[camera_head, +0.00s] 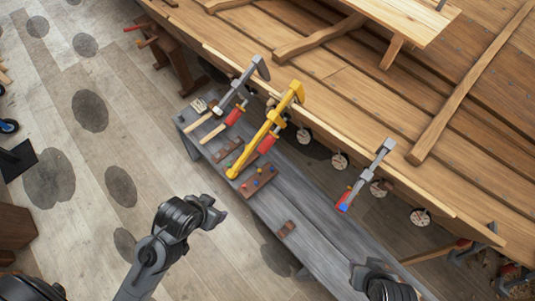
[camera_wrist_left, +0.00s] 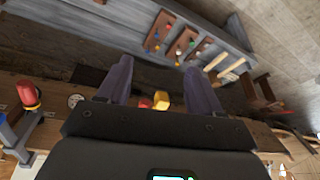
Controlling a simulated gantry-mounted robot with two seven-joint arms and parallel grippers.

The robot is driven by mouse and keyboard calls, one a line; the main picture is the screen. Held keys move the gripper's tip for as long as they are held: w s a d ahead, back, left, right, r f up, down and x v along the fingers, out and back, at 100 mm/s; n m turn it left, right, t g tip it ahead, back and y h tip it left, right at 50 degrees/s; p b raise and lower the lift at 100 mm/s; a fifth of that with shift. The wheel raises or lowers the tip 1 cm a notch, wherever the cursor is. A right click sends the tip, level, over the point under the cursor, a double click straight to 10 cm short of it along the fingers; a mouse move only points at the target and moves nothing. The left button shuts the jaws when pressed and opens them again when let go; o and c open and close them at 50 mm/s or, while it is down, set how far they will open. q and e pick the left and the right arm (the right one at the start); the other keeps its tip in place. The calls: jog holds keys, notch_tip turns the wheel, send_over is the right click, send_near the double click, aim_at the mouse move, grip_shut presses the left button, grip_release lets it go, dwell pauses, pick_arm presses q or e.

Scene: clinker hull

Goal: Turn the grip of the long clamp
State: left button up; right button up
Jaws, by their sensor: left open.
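A yellow clamp (camera_head: 272,128), the longest of the clamps in view, slants from the hull's edge over the grey bench, with a red grip (camera_head: 267,143) beside its bar. My left gripper (camera_head: 214,211) is open and empty, to the lower left of this clamp and apart from it. In the left wrist view my left gripper (camera_wrist_left: 158,68) has its two fingers spread, and a yellow end (camera_wrist_left: 162,101) with a red part beside it shows between them. My right gripper (camera_head: 372,278) is at the bottom edge, its jaws unclear.
A grey clamp (camera_head: 236,97) with a red grip stands left of the yellow one. A shorter clamp (camera_head: 367,175) with a blue-tipped grip hangs at right. The grey bench (camera_head: 325,230) carries small wooden trays. The plank hull (camera_head: 350,100) fills the upper right.

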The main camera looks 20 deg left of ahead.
pick_arm(q)
notch_tip(320, 180, down, 12)
jog(key=w+t+b, duration=0.1)
jog(key=w+b, duration=0.1)
jog(key=b, duration=0.7)
jog(key=m+t+h+b, duration=0.1)
jog(key=t+h+b, duration=0.6)
jog(key=t, duration=0.9)
send_near(268, 144)
jog(key=shift+t+h, duration=0.3)
jog(key=w, duration=0.2)
jog(key=w+d+b, duration=0.1)
jog(key=w, duration=0.2)
jog(key=w+d, duration=0.1)
jog(key=w, duration=0.2)
jog(key=shift+w+r, duration=0.2)
jog(key=shift+r, duration=0.1)
jog(key=shift+x, duration=0.95)
pick_arm(e)
notch_tip(268, 144, down, 20)
jog(key=shift+d+f, duration=0.1)
pick_arm(q)
jog(key=c, duration=1)
